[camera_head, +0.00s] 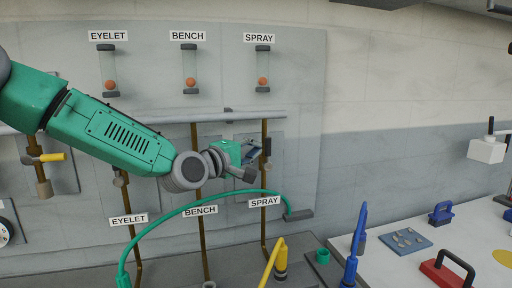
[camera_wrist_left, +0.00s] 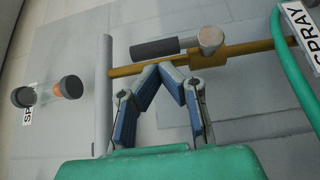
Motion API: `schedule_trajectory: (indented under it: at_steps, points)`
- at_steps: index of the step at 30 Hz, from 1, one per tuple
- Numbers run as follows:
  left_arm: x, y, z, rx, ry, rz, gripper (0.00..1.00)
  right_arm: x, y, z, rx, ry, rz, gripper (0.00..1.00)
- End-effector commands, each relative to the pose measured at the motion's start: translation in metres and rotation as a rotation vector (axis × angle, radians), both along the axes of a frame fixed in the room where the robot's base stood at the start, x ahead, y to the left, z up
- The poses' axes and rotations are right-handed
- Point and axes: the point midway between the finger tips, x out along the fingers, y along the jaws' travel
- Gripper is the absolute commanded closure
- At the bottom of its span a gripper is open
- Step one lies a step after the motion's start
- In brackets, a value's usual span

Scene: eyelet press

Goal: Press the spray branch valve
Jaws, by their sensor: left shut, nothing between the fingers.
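The spray branch valve shows in the left wrist view as a dark handle (camera_wrist_left: 168,47) on a round grey hub (camera_wrist_left: 211,40), with the handle lying nearly parallel to its brass pipe (camera_wrist_left: 240,52). In the head view the same handle (camera_head: 267,146) is on the pipe above the lower SPRAY label (camera_head: 264,201), partly hidden by my gripper. My left gripper (camera_head: 258,155) is shut and empty beside the valve. In the left wrist view its fingertips (camera_wrist_left: 172,68) meet close to the brass pipe; I cannot tell whether they touch it. My right gripper is not in view.
A green hose (camera_head: 190,207) arches below my left arm. EYELET (camera_head: 120,175) and BENCH (camera_head: 197,170) pipes run to the left of the spray pipe. A sight glass (camera_head: 263,70) hangs above. A table (camera_head: 390,273) with tools is at the right.

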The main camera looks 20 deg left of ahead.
Motion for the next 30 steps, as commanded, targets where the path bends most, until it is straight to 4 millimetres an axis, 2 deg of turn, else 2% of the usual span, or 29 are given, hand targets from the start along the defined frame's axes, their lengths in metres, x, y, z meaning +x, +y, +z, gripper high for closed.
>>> schedule_trajectory:
  at_steps: [14,30]
  points:
    - [0.001,-0.004,0.001,0.005,0.002,-0.001,1.00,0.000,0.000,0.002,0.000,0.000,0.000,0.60]
    - [0.004,-0.008,0.004,0.081,0.055,-0.001,1.00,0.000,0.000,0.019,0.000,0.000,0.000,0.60]
